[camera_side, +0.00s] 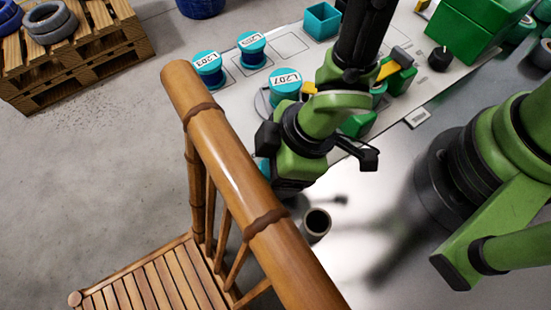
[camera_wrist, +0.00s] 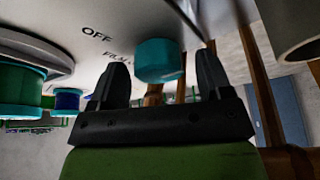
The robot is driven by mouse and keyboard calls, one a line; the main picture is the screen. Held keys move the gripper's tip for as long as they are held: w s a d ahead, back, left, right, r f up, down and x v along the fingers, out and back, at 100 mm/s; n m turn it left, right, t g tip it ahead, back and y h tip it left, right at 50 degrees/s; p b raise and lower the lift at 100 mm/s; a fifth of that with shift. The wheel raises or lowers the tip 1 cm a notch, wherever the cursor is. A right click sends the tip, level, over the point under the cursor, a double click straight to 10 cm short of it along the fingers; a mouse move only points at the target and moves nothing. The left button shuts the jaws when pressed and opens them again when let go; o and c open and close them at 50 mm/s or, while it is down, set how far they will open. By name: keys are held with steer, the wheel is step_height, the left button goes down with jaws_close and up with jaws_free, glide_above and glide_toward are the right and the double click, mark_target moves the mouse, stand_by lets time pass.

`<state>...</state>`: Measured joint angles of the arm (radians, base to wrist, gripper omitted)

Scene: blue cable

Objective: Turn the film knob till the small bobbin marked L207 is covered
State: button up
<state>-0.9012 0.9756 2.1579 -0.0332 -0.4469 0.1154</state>
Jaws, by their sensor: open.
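The bobbin marked L207 (camera_side: 284,84) is a teal spool on the white board, its label in plain view from above. A teal knob (camera_wrist: 160,60), near the printed words OFF and what looks like FILM, shows between my fingers in the wrist view. My gripper (camera_wrist: 161,80) is open, one black finger on each side of the knob; I cannot tell whether either touches it. In the side view my gripper (camera_side: 290,180) is low, in front of the L207 bobbin, and its fingertips are hidden. A bit of teal (camera_side: 264,167) shows beside it.
Two more labelled teal bobbins (camera_side: 208,66) (camera_side: 252,46) stand behind left. A bamboo rail (camera_side: 230,150) runs close left of my gripper. A dark-mouthed cup (camera_side: 316,223) stands in front. A green box (camera_side: 480,27), black knob (camera_side: 438,59) and teal tray (camera_side: 322,19) are behind.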

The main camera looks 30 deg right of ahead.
steer(key=v, duration=1)
steer(key=w+d+r+m+t+h, duration=0.25)
steer(key=w+d+r+m, duration=0.25)
steer(key=d+r+m, duration=0.6)
steer(key=s+d+r+m+t, duration=0.2)
steer(key=s+d+r+m, duration=0.3)
steer(key=s+d+r, duration=0.2)
step_height(320, 180, up, 2)
steer(key=shift+s+d, duration=0.3)
steer(key=shift+d, duration=0.35)
